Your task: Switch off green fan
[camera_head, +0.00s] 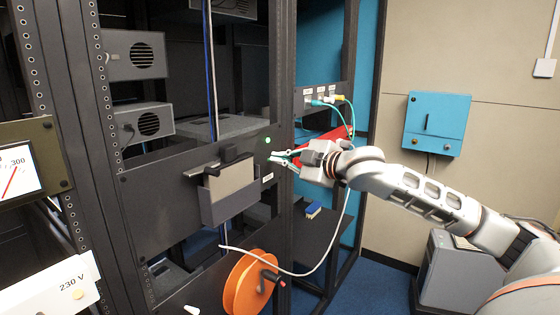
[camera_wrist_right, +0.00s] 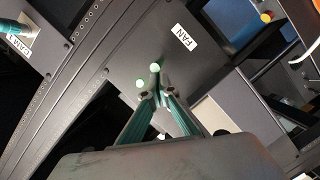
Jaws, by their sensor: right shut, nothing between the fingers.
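A small lit green lamp (camera_head: 267,140) is on the black rack panel (camera_head: 150,205). In the right wrist view the panel carries a white FAN label (camera_wrist_right: 184,37) and two small pale green round spots, one (camera_wrist_right: 155,67) just ahead of the fingertips and one (camera_wrist_right: 140,84) beside them. I cannot tell which is a lamp and which a switch. My right gripper (camera_head: 275,160) is shut and empty, its tips at the panel just below the lamp; it also shows in the wrist view (camera_wrist_right: 154,88). Contact cannot be told. My left gripper is not in view.
A grey holder (camera_head: 230,206) juts from the panel left of my right gripper.

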